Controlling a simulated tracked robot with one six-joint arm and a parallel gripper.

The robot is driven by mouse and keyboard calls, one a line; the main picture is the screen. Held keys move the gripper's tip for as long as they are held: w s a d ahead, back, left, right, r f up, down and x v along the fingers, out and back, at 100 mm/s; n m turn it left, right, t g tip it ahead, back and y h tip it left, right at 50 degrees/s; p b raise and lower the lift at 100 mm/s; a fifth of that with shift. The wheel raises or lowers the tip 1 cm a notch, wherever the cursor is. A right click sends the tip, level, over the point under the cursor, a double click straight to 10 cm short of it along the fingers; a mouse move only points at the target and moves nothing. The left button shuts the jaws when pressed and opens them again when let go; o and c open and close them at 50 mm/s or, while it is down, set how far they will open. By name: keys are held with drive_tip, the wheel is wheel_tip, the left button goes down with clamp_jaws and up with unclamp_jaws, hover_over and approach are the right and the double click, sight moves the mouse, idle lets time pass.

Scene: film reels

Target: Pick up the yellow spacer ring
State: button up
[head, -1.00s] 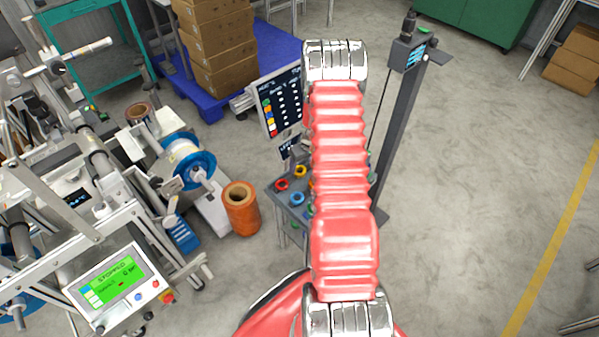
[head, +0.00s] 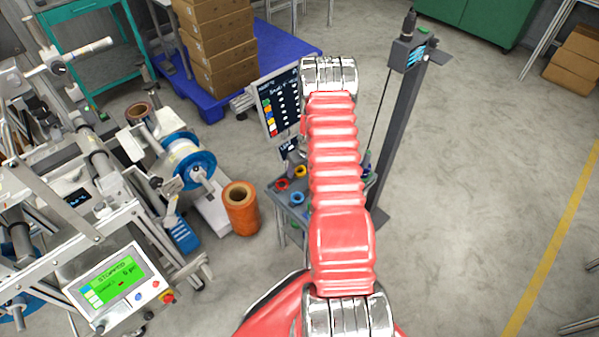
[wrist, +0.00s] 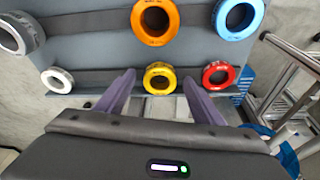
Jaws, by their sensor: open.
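The yellow spacer ring (wrist: 160,78) lies on a grey surface with dark bands in the wrist view, its hole facing the camera. It also shows small on the table in the head view (head: 299,171). My gripper (wrist: 159,82) is open and empty, with one purple-grey finger on each side of the ring. The fingers look apart from the ring; I cannot tell how far above it they are. In the head view my red arm hides most of the gripper and part of the table.
A red ring (wrist: 219,75) lies just right of the yellow one, close to my right finger. An orange ring (wrist: 155,20), a blue ring (wrist: 238,18) and a white ring (wrist: 57,80) lie around it. A dark post (head: 400,120) stands right of my arm.

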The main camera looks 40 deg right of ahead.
drive_tip(key=c, duration=1.2)
wheel_tip(320, 180, up, 18)
idle(0.6)
idle(0.6)
